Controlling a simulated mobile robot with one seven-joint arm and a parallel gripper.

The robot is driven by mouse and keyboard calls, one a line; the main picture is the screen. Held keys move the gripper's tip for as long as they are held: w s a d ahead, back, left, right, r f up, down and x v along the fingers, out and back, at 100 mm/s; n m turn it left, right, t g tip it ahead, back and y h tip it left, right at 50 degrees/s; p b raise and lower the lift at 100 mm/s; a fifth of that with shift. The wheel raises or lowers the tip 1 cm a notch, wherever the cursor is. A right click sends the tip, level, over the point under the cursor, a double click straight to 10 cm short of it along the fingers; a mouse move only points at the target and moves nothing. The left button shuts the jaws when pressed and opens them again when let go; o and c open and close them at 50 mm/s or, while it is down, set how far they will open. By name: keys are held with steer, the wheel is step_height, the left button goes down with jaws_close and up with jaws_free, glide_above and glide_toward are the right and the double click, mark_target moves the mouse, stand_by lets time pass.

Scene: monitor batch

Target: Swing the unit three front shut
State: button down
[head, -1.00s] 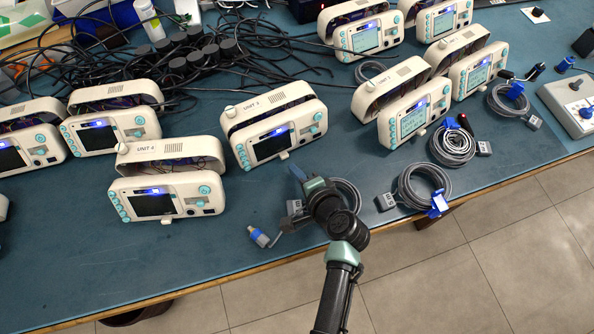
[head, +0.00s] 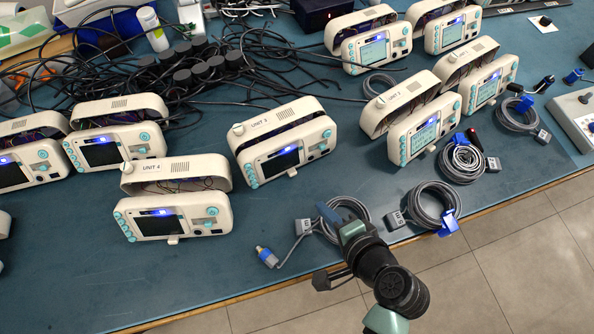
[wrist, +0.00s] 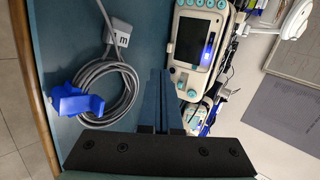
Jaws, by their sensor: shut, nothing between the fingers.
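Unit three (head: 284,148) is a cream monitor in the middle of the bench in the head view. Its label is on the top shell. Its front panel, with a dark screen and teal buttons, leans a little away from the shell, with a narrow dark gap between them. My gripper (head: 327,212) is in front of it, to the lower right and apart from it, near the bench's front edge. Its blue fingers (wrist: 167,85) are together and empty in the wrist view. A monitor (wrist: 200,40) shows beyond them there; I cannot tell which unit it is.
Unit four (head: 172,212) stands open at the left. Several other monitors stand around, including one (head: 420,130) at the right. Coiled cables (head: 425,205) lie along the front edge. A cable with a blue plug (head: 266,257) lies beside my gripper. Black cables (head: 200,75) fill the back left.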

glide_toward(294, 175)
steer(key=f, duration=0.1)
steer(key=w+f, duration=0.1)
steer(key=f, duration=0.1)
steer(key=shift+a+f+b, duration=0.25)
steer(key=shift+f+b, duration=0.05)
steer(key=w, duration=0.1)
steer(key=w+a, duration=0.1)
steer(key=shift+w+a+f, duration=0.2)
steer(key=shift+w, duration=0.1)
steer(key=shift+w+a+f, duration=0.1)
steer(key=shift+w+a, duration=0.1)
steer(key=shift+w, duration=0.15)
steer(key=shift+x, duration=0.8)
